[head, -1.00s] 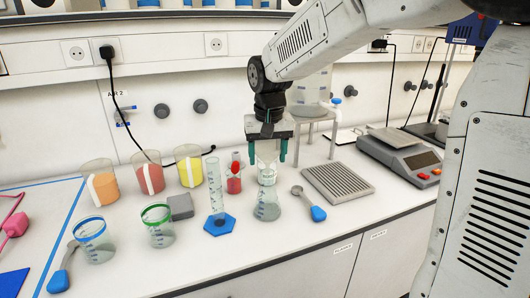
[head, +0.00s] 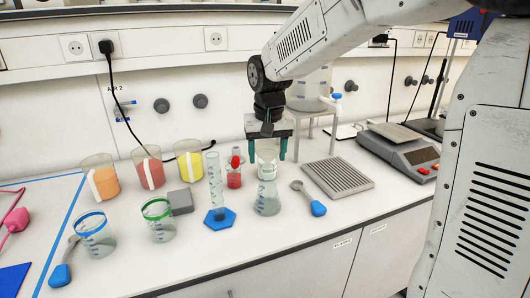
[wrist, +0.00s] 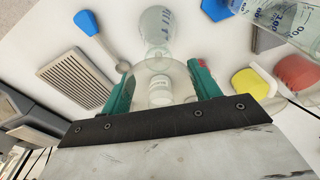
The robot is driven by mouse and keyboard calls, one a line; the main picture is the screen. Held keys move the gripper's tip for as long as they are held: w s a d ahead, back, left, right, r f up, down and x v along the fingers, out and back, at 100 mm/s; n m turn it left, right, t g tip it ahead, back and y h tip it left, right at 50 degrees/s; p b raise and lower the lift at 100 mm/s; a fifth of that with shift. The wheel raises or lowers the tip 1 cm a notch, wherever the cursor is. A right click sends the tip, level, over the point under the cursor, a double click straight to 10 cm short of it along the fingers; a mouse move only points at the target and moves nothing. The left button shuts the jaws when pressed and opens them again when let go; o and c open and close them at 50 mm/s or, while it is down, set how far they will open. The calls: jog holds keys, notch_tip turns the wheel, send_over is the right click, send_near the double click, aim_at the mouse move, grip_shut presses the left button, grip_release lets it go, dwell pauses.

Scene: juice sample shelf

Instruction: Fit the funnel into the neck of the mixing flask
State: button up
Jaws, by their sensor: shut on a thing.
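My gripper (head: 268,150) points down over the bench, its two green fingers on either side of a clear funnel (head: 267,157). The jaws are shut on the funnel, which also shows as a pale see-through shape between the fingers in the wrist view (wrist: 165,70). The mixing flask (head: 267,201), a clear conical flask with blue marks, stands upright on the bench just below the funnel in the head view. It also shows beyond the fingers in the wrist view (wrist: 156,24). I cannot tell whether the funnel's stem is inside the neck or only above it.
A measuring cylinder (head: 215,185) on a blue base stands close left of the flask. A small red-filled bottle (head: 234,178) is just behind. A blue-handled spoon (head: 317,207) and a ribbed grey rack (head: 338,177) are to the right. Filled beakers (head: 149,170) stand back left.

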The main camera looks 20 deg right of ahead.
aim_at(273, 151)
jog(key=shift+f, duration=0.8)
jog(key=o, duration=1)
jog(key=shift+o, duration=0.2)
jog(key=r, duration=0.5)
jog(key=s+r, duration=0.1)
jog(key=r, duration=0.1)
jog(key=shift+a+r, duration=0.1)
jog(key=shift+r, duration=0.3)
jog(key=s+f, duration=0.2)
jog(key=shift+s+n+g, duration=0.4)
jog(key=s+d+f, duration=0.1)
jog(key=s, duration=1.2)
jog(key=s+d+f+n, duration=0.1)
jog(key=s, duration=1.2)
jog(key=shift+s+d+f+t, duration=0.25)
jog(key=shift+d+t, duration=0.05)
jog(key=shift+t, duration=0.1)
